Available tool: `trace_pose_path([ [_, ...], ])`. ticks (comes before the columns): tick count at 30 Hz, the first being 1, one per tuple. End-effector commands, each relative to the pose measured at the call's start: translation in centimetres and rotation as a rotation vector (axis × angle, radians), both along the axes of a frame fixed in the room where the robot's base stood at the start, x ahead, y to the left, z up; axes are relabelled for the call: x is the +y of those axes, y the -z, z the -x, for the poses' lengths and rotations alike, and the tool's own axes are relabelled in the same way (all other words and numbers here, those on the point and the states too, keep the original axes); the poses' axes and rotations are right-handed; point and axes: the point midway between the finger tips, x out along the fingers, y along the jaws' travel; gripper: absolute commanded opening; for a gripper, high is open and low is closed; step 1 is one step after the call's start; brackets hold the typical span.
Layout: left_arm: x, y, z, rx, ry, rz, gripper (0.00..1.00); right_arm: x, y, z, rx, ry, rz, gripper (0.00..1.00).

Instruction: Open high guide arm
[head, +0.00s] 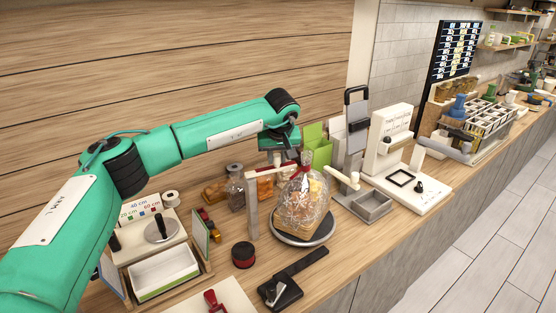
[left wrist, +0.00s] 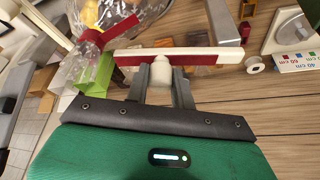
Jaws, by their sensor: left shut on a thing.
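The guide arm (head: 268,171) is a white bar with a dark red strip. It reaches from the top of a pale upright post (head: 252,207) toward the neck of a clear-wrapped hamper (head: 300,207). My left gripper (head: 277,157) comes down from above at the bar. In the left wrist view, the fingers of my left gripper (left wrist: 158,78) are shut on a white knob (left wrist: 156,60) on the guide arm (left wrist: 200,57). The hamper stands upright on a round turntable (head: 304,241). My right gripper is not in view.
A second white arm with a knob (head: 343,180) stands right of the hamper, by a grey bin (head: 371,205). A black tool (head: 292,280) and a red-and-black spool (head: 243,254) lie in front. Jars (head: 236,190) and a green bag (head: 316,140) stand behind.

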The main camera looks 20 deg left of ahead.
Motion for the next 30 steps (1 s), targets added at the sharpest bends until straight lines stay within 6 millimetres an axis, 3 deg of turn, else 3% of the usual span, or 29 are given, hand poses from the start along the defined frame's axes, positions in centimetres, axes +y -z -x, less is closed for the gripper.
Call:
trace_pose_path([
  [12,2.3,-0.1,-2.2,-0.002,-0.373,-0.001,0.0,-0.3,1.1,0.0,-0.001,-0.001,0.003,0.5],
  [30,7.0,-0.3,-3.3,-0.002,-0.945,0.0,0.0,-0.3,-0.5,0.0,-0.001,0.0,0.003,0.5],
])
